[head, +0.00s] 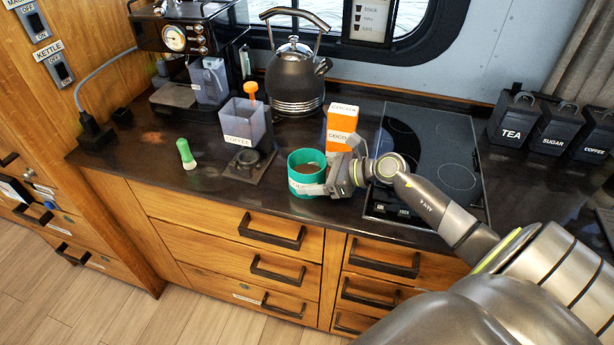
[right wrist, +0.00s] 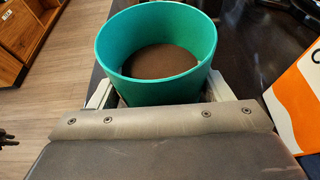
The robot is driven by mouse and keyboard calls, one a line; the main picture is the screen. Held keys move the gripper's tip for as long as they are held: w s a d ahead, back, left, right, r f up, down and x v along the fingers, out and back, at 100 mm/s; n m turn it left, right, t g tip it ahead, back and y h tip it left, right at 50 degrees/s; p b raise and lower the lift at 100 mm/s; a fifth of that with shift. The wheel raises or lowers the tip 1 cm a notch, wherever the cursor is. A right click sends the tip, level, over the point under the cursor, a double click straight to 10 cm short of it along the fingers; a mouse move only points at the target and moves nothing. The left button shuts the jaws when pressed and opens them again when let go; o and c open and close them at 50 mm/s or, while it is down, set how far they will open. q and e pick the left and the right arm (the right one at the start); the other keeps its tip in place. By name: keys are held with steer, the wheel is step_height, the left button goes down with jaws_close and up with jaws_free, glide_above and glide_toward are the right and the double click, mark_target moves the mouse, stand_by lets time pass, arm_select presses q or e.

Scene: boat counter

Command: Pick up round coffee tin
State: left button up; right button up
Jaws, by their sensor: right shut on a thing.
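The round coffee tin (head: 303,162) is a teal, open-topped cylinder with brown ground coffee inside. It is upright at the front of the dark counter, and I cannot tell whether it touches the counter. My right gripper (head: 318,180) comes from the right and is shut around the tin's sides. In the right wrist view the tin (right wrist: 157,40) sits between the two fingers (right wrist: 160,92), its rim facing up. The lower part of the tin is hidden by the gripper there. My left gripper is not in view.
An orange and white cocoa box (head: 341,124) stands just behind the gripper. The hob (head: 440,150) lies to the right. A square coffee container (head: 245,124), a dark stand (head: 249,165) and a green-handled item (head: 186,154) are to the left. A kettle (head: 295,80) stands behind.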

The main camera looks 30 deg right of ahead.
steer(key=shift+r, duration=0.1)
steer(key=shift+c, duration=0.2)
step_height(320, 180, up, 10)
steer(key=b, duration=0.1)
stand_by(0.3)
